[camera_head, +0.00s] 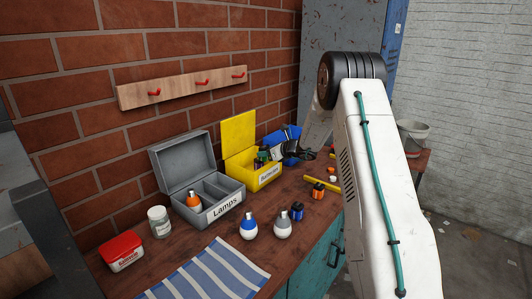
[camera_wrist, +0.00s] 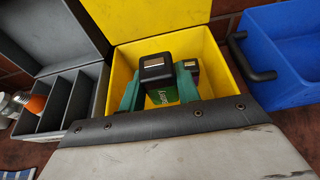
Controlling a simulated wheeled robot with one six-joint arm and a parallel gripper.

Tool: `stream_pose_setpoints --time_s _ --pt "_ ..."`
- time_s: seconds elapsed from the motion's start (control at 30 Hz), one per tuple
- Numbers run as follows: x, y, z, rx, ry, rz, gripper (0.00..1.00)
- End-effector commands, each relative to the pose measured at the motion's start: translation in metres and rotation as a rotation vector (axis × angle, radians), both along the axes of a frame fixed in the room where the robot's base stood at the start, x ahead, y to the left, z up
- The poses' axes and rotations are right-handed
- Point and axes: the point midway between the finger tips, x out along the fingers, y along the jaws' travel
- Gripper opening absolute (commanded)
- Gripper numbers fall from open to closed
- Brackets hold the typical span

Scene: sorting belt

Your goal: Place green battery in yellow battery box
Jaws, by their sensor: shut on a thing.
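The yellow battery box (camera_head: 268,174) stands on the bench with its lid up and a "Batteries" label on its front. It fills the middle of the wrist view (camera_wrist: 216,48). My gripper (camera_wrist: 160,92) is over the open box, its green fingers on either side of the green battery (camera_wrist: 158,72). The battery has a black end with a metal contact, and a green body with lettering. In the head view my gripper (camera_head: 272,153) is at the box's opening, and the battery is small and partly hidden. Whether the battery touches the box floor cannot be told.
Another dark battery (camera_wrist: 193,66) shows inside the box beside the right finger. A grey lamp box (camera_head: 212,212) stands to the left, a blue bin (camera_head: 291,133) to the right. Several bulbs and batteries lie in front. A striped cloth (camera_head: 205,272) lies near the front edge.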

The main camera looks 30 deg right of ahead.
Motion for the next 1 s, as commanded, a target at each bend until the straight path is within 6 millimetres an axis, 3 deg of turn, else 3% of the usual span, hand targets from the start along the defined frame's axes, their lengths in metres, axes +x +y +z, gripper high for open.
stream_pose_setpoints --time_s 0.37,0.4,0.47,0.77,0.9,1.0 --pt "0.0 0.0 -0.009 0.001 -0.001 0.0 0.07" --pt "0.0 0.0 -0.009 0.001 0.0 0.0 0.41" --pt "0.0 0.0 -0.009 0.001 0.0 0.0 0.54" --pt "0.0 0.0 -0.007 0.0 0.0 0.0 0.54" --pt "0.0 0.0 0.007 -0.003 -0.002 0.0 0.54" --pt "-0.018 -0.008 0.013 -0.001 0.0 -0.003 0.54"
